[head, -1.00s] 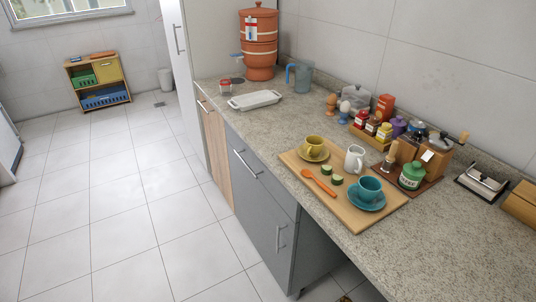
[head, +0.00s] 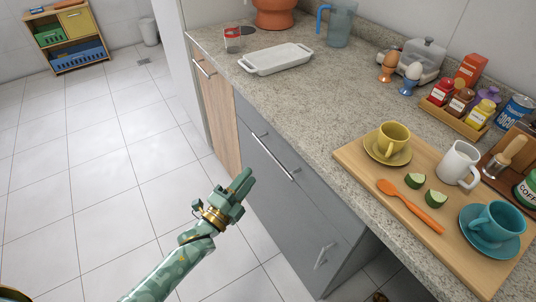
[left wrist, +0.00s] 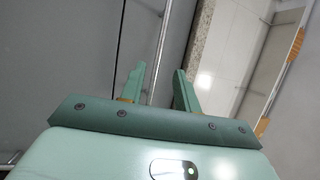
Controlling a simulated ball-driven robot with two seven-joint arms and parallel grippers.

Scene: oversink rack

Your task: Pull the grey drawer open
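The grey drawer (head: 318,203) is the upper front of the grey cabinet under the counter in the head view. It looks shut, flush with the front below it. Its long metal bar handle (head: 275,157) runs along it. My green left gripper (head: 243,184) is in front of the drawer, a little left of the handle and apart from it. In the left wrist view its two fingers (left wrist: 158,88) are spread and empty. The bar handle (left wrist: 160,45) shows there beyond the fingers, lined up with the gap between them. My right gripper is not in view.
Below the drawer is a grey door with its own handle (head: 323,255). A wood-fronted cabinet (head: 220,115) adjoins on the left. The counter (head: 310,105) above holds a white dish (head: 275,60) and a board (head: 365,170) with cups. The tiled floor (head: 110,190) is clear.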

